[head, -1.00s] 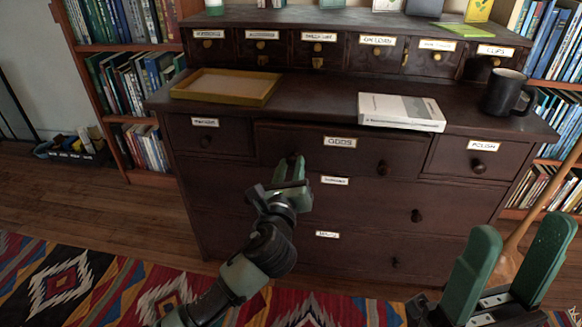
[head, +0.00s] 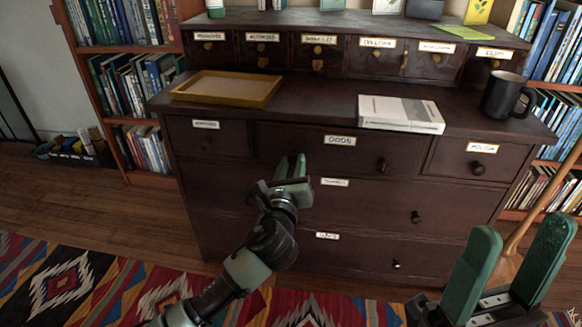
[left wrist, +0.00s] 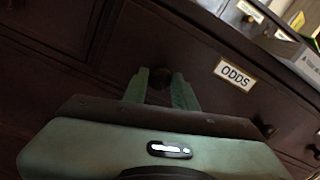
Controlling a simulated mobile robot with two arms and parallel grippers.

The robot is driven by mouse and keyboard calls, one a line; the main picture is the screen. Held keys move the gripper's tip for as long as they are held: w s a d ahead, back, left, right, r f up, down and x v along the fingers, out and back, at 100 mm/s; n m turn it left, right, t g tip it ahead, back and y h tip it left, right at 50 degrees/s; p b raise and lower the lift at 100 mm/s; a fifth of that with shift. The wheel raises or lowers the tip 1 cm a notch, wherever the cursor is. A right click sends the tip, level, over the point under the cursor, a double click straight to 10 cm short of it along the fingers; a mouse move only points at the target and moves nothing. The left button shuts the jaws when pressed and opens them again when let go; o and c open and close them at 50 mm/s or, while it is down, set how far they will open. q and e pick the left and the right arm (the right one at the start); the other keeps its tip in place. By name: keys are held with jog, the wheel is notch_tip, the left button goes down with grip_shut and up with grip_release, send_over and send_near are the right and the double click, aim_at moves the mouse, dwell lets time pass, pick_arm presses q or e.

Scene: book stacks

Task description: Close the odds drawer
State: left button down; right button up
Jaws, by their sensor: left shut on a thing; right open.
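The odds drawer (head: 345,158) is the middle drawer of the top row in a dark wood chest, with a label reading ODDS (head: 339,140). Its front looks about flush with the drawers beside it. Its right knob (head: 382,165) is free. My left gripper (head: 292,162) is shut on the drawer's left knob, which the fingers mostly hide in the head view. In the left wrist view the two fingers stand on either side of that dark knob (left wrist: 158,82), beside the ODDS label (left wrist: 234,75). My right gripper (head: 522,235) is open and empty at the lower right, away from the chest.
On the chest top are a yellow tray (head: 228,88), a white book (head: 401,112) and a black mug (head: 507,95). Small labelled drawers line the back. Bookshelves stand on both sides. A patterned rug (head: 80,285) covers the floor in front.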

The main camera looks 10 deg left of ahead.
aim_at(294, 161)
pick_arm(q)
jog(key=w, duration=0.2)
jog(key=shift+w+p, duration=0.3)
jog(key=shift+w, duration=0.1)
jog(key=shift+r, duration=0.1)
jog(key=c, duration=1.1)
grip_release()
jog(key=shift+w, duration=0.15)
